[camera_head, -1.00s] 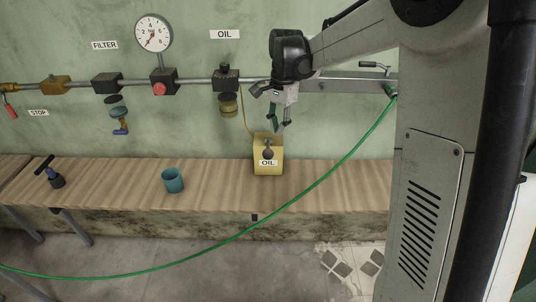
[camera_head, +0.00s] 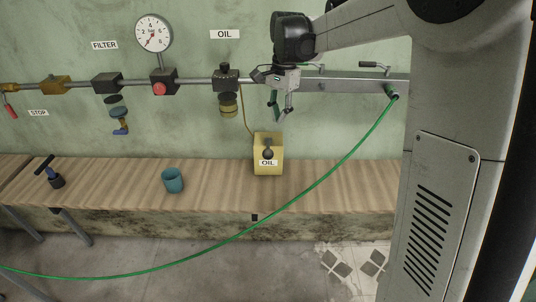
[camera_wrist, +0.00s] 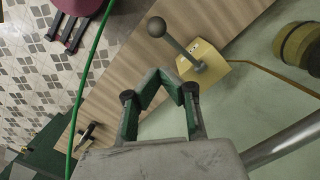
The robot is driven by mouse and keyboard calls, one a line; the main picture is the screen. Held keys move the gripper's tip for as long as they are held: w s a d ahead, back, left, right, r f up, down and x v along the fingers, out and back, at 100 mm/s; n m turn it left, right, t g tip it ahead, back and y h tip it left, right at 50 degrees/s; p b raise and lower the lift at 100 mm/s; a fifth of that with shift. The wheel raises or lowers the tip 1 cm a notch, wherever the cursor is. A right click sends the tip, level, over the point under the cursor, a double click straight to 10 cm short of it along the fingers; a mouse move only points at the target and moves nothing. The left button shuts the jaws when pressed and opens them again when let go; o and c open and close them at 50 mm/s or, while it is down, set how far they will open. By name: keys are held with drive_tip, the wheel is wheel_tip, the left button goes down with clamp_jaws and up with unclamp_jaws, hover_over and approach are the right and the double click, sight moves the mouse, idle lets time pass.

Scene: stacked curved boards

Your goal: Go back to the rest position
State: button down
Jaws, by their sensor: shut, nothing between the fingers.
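My gripper (camera_head: 282,116) hangs from my arm in front of the green wall, above the yellow oil box (camera_head: 268,141) and apart from it. It is shut with nothing held, fingers pointing down. In the wrist view, my gripper (camera_wrist: 168,78) shows its green-padded fingers in the middle of the frame. The yellow oil box (camera_wrist: 203,62) with its grey ball-topped lever (camera_wrist: 180,45) appears beyond them. In the head view the box stands on the wooden bench (camera_head: 220,188).
A blue cup (camera_head: 172,180) and a dark T-handled tool (camera_head: 50,173) stand on the bench. A wall pipe carries a gauge (camera_head: 153,34), a filter bowl (camera_head: 120,118) and an oil bowl (camera_head: 228,104). A green hose (camera_head: 330,172) droops across the front. The bench between cup and box is clear.

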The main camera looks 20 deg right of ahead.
drive_tip(key=shift+s, duration=0.1)
idle(0.3)
drive_tip(key=s+a+r+n+t+b, duration=0.1)
drive_tip(key=s+r+n+t, duration=0.15)
drive_tip(key=s, duration=0.45)
drive_tip(key=s+a+r+n+t+b, duration=0.1)
drive_tip(key=s+n, duration=0.2)
drive_tip(key=s, duration=0.5)
drive_tip(key=s+a+f+n+t+h+b, duration=0.1)
drive_tip(key=s+f+n+t, duration=0.3)
drive_tip(key=s, duration=0.9)
drive_tip(key=shift+s+f+n, duration=0.15)
drive_tip(key=shift+f+n, duration=0.6)
drive_tip(key=shift+f, duration=0.15)
drive_tip(key=c, duration=2.5)
unclamp_jaws()
